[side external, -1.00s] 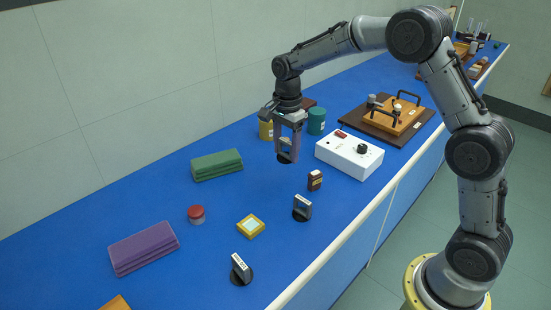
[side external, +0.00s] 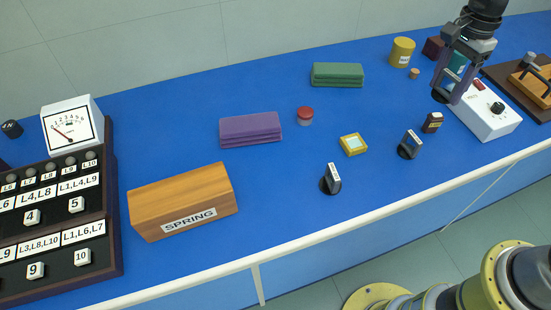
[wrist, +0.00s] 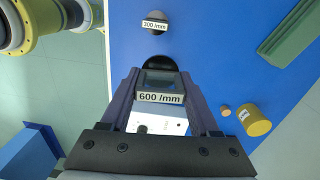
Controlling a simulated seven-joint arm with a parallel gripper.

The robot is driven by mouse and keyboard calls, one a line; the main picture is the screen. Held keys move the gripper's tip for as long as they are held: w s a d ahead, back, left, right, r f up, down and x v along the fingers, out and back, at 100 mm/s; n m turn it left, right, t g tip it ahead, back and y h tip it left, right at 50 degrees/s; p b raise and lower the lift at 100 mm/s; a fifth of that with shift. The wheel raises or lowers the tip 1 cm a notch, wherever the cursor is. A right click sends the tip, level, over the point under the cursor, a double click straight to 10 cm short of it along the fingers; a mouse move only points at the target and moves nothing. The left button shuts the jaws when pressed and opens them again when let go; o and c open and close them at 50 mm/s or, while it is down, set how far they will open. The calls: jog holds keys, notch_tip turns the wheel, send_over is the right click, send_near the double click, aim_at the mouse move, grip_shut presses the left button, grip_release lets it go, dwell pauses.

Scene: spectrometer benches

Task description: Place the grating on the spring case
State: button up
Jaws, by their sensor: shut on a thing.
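My gripper (side external: 449,88) is shut on a grating labelled 600 /mm (wrist: 160,98), a small block on a round black base. It holds it above the blue bench, beside the white control box at the right of the side view. The fingers hide part of the grating there. The spring case (side external: 180,203), a wooden box labelled SPRING, rests on the bench at the left, far from my gripper. Its top is bare. It is not seen in the wrist view.
Two similar black-based blocks (side external: 332,178) (side external: 410,146) stand near the front edge. A meter panel (side external: 110,215) stands left of the case.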

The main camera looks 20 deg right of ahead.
jog(key=a+r+n, duration=0.3)
jog(key=a, duration=0.7)
jog(key=a+r+n, duration=0.3)
jog(key=a+n, duration=0.1)
jog(key=a, duration=0.6)
jog(key=s+a+r+n, duration=0.1)
jog(key=s+a+n, duration=0.3)
jog(key=a, duration=0.6)
jog(key=s+a+n, duration=0.2)
jog(key=s+a, duration=0.5)
jog(key=a, duration=0.2)
send_over(214, 195)
jog(key=shift+f, duration=6.3)
jog(key=shift+f, duration=0.15)
